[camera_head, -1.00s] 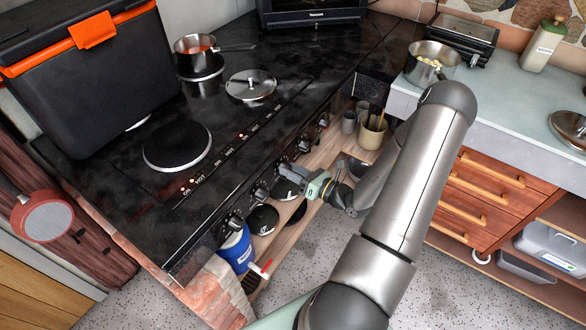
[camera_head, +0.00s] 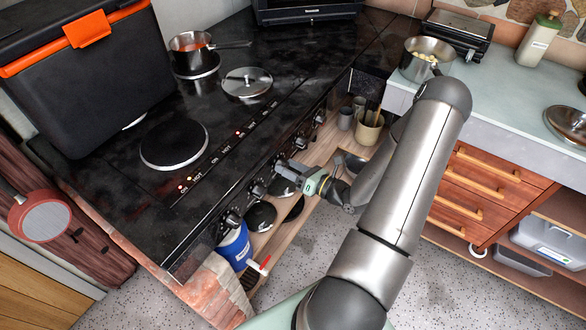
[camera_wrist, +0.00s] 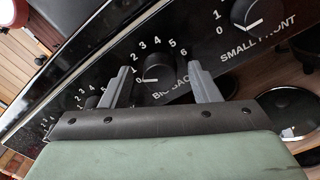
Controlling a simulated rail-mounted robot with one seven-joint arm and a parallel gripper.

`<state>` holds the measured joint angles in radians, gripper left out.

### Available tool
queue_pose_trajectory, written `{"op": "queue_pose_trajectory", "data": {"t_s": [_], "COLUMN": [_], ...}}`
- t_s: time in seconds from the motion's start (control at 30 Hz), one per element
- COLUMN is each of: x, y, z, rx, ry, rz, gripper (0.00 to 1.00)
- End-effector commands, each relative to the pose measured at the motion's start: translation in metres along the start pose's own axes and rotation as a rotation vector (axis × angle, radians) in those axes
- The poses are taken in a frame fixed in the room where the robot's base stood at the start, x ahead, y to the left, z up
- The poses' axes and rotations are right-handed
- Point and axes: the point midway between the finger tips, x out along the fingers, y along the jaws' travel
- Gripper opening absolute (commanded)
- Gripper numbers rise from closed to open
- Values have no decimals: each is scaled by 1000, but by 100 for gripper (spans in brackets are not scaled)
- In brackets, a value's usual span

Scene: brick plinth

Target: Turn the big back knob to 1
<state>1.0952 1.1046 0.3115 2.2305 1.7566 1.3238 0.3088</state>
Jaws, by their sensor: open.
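The big back knob (camera_wrist: 157,72) is a black round knob on the black front panel, with "BIG BACK" and a 0 to 6 scale printed around it. Its white mark points towards the 0. My gripper (camera_wrist: 159,69) is open, with one grey finger on each side of this knob in the wrist view; I cannot tell whether the fingers touch it. In the head view my gripper (camera_head: 283,167) is at the stove's front panel, and its fingers largely hide the knob there.
The small front knob (camera_wrist: 257,12) is close on the right, and another knob (camera_wrist: 91,102) is close on the left. The black stove top (camera_head: 110,170) overhangs the row of knobs. A shelf below holds a blue container (camera_head: 235,246) and dark lids (camera_head: 261,216).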

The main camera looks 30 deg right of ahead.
Motion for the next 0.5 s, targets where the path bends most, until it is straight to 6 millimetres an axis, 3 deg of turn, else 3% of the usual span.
{"op": "queue_pose_trajectory", "data": {"t_s": [0.23,0.5], "x": [-24,-89], "y": [-2,-2], "z": [-1,-1], "rx": [0,-1], "ry": [0,-1], "rz": [-4,-6], "gripper": [56,56]}}
